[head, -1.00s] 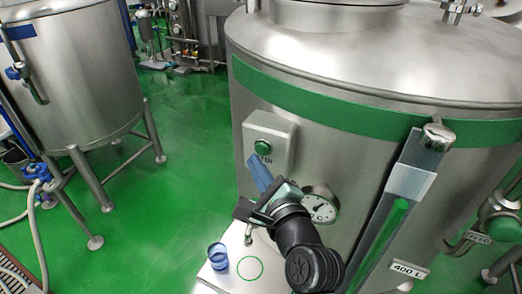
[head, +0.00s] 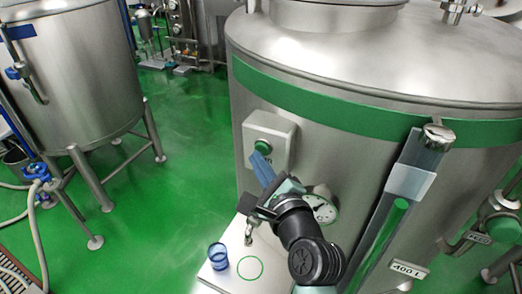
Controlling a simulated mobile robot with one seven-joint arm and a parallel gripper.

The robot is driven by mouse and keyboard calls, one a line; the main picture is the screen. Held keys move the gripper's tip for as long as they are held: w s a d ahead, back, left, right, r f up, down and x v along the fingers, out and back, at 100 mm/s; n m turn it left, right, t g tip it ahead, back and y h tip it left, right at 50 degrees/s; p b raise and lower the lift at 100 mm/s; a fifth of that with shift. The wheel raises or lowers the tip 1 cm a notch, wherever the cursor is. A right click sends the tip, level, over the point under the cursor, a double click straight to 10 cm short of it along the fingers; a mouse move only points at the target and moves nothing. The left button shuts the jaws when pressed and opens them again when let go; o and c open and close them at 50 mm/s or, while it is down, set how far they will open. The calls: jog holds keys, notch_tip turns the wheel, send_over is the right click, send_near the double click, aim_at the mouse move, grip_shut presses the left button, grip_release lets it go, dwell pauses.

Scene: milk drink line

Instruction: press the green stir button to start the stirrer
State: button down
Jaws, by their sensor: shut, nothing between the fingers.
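The green stir button (head: 262,145) sits on a grey box (head: 281,133) fixed to the wall of the large steel tank (head: 330,85). The button's face shows above my fingertips. My gripper (head: 261,163) is shut and empty, with its blue fingers pointing up at the box. The fingertips are just below the button and cover most of the label under it. I cannot tell whether they touch the button or the box.
A round gauge (head: 322,208) is on the tank right behind my wrist. A blue cup (head: 218,257) stands on a pale shelf (head: 208,278) beside a green ring mark. A sight tube (head: 392,215) runs down the tank at right. Another tank (head: 75,75) stands left on green floor.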

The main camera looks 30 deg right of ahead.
jog(key=shift+w+d, duration=0.25)
jog(key=shift+d, duration=0.1)
dwell(0.3)
jog(key=shift+s+a, duration=0.1)
jog(key=shift+a, duration=0.05)
jog(key=shift+s+a+p, duration=0.5)
jog(key=shift+a, duration=0.1)
jog(key=s+a+p, duration=0.3)
jog(key=a, duration=0.1)
jog(key=shift+s+a+p, duration=0.3)
jog(key=shift+s+a, duration=0.05)
jog(key=shift+a, duration=0.05)
dwell(0.6)
